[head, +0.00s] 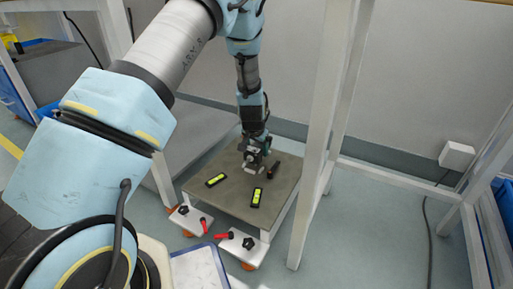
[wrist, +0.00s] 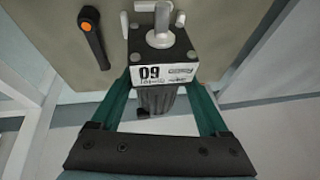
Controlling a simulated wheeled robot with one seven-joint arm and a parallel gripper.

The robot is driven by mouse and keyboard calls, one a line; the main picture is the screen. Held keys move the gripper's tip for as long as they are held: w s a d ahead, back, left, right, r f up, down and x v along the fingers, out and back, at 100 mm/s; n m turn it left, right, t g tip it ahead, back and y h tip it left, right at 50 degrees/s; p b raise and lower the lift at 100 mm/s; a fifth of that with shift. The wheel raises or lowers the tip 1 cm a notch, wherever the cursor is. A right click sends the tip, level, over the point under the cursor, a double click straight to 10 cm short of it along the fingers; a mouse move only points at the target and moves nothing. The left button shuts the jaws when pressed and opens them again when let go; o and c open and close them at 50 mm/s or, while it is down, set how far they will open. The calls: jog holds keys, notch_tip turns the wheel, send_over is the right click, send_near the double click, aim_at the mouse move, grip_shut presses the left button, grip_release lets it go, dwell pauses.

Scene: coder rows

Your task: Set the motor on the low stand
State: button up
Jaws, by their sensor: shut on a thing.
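The motor (wrist: 160,48) is a dark block with a light shaft on its face and a white label on its side. My gripper (wrist: 160,82) is shut on it, one green finger at each side. In the head view my gripper (head: 257,152) is over the back part of the low stand (head: 232,197), a grey-brown plate on white legs. The stand's top (wrist: 221,38) lies behind the motor in the wrist view. Pale pegs show around the motor's far end. I cannot tell whether the motor touches the plate.
A black clamp lever (wrist: 93,38) with an orange cap is beside the motor. Two black-and-yellow-green levels (head: 215,180) (head: 257,197) lie on the stand's front half. White frame posts (head: 322,130) rise close to the stand's right. Feet with black knobs (head: 248,243) stick out in front.

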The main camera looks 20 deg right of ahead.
aim_at(256, 148)
jog(key=shift+f+b, duration=0.65)
jog(key=shift+f, duration=0.6)
jog(key=shift+f, duration=0.35)
dwell(0.6)
jog(key=o, duration=1.1)
jog(key=shift+o, duration=1.2)
jog(key=shift+f, duration=0.15)
jog(key=p+v, duration=0.5)
jog(key=v, duration=0.6)
